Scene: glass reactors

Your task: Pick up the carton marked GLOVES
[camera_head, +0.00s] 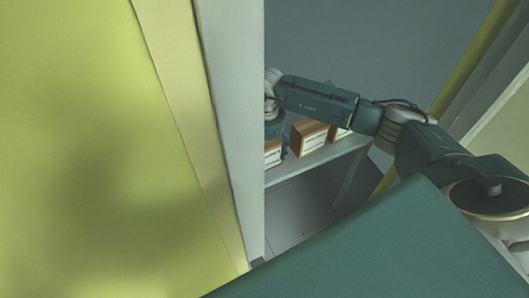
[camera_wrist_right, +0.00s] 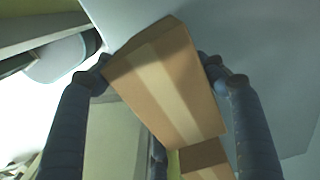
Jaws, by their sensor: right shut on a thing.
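A brown carton (camera_wrist_right: 172,88) with a pale tape strip fills the middle of the right wrist view, tilted in the picture. My right gripper (camera_wrist_right: 157,66) is shut on it, with one dark finger on each side. In the head view my right gripper (camera_head: 284,146) is mostly hidden behind a pale upright panel, at a carton (camera_head: 272,153) with a white label. The label is too small to read, so I cannot confirm that it says GLOVES. My left gripper is in neither view.
A second carton (camera_head: 309,138) and a third carton (camera_head: 341,132) stand to the right on the grey shelf (camera_head: 318,158). The pale upright panel (camera_head: 235,120) and a large yellow-green surface (camera_head: 90,150) block the left. Another carton (camera_wrist_right: 205,160) shows low in the wrist view.

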